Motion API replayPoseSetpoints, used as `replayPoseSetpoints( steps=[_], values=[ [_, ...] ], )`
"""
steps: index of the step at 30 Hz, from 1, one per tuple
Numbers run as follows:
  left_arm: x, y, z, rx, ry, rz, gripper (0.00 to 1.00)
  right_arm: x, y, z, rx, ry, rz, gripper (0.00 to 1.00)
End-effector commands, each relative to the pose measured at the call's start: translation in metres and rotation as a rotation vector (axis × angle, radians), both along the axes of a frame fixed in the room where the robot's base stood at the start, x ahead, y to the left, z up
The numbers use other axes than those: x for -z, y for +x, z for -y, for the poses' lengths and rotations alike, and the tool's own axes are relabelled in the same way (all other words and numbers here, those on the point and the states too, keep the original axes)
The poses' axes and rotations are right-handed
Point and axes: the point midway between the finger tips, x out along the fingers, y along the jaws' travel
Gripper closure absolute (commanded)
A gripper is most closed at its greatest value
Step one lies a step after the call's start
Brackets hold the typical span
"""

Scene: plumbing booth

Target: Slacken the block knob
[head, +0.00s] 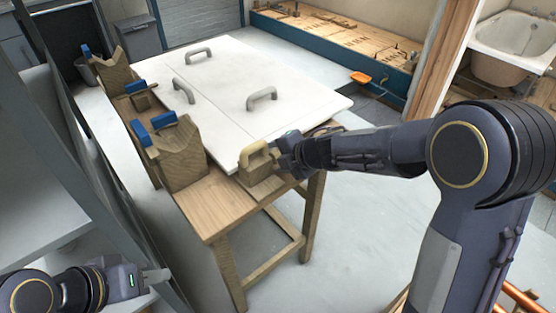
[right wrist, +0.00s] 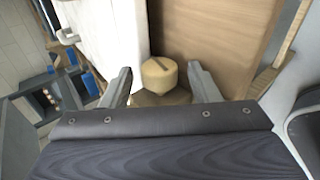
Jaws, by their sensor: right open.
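The block knob (right wrist: 159,76) is a pale yellow, rounded knob with a dark line on top, on a wooden block at the table's corner. In the head view the knob (head: 256,156) shows beside the white panel's near corner, on its block (head: 262,180). My right gripper (head: 279,152) reaches it from the right. In the right wrist view its two fingers stand apart, one on each side of the knob, with visible gaps. The knob's lower part is partly hidden. My left gripper (head: 152,279) is far away at the lower left; its finger gap is not clear.
A white panel (head: 235,105) with grey handles lies on the wooden table (head: 225,205). Wooden cradles with blue pads (head: 183,160) line the table's left side. A dark frame (head: 100,190) stands at the left. Open floor lies beyond the table.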

Motion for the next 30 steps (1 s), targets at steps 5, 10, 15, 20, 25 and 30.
replayPoseSetpoints(
  steps=[5,10,15,20,25,30],
  values=[
    [0.001,0.0,0.0,0.0,0.0,0.0,0.64,0.001,0.001,-0.001,0.001,0.001,-0.001,0.45],
    [0.001,0.0,0.0,0.0,0.0,0.0,0.64,0.001,0.001,-0.001,0.001,0.001,-0.001,0.53],
    [0.001,0.0,0.0,0.0,0.0,0.0,0.64,0.001,0.001,-0.001,0.001,0.001,-0.001,0.75],
    [0.001,0.0,0.0,0.0,0.0,0.0,0.64,0.002,0.001,-0.001,0.001,0.001,-0.001,0.89],
    [0.023,0.0,0.0,0.0,0.0,0.0,0.64,0.009,0.001,-0.001,0.002,0.024,0.029,0.89],
    [0.058,0.0,0.0,0.0,0.0,0.0,0.64,0.012,0.001,0.0,0.002,0.069,0.092,0.89]
  ],
)
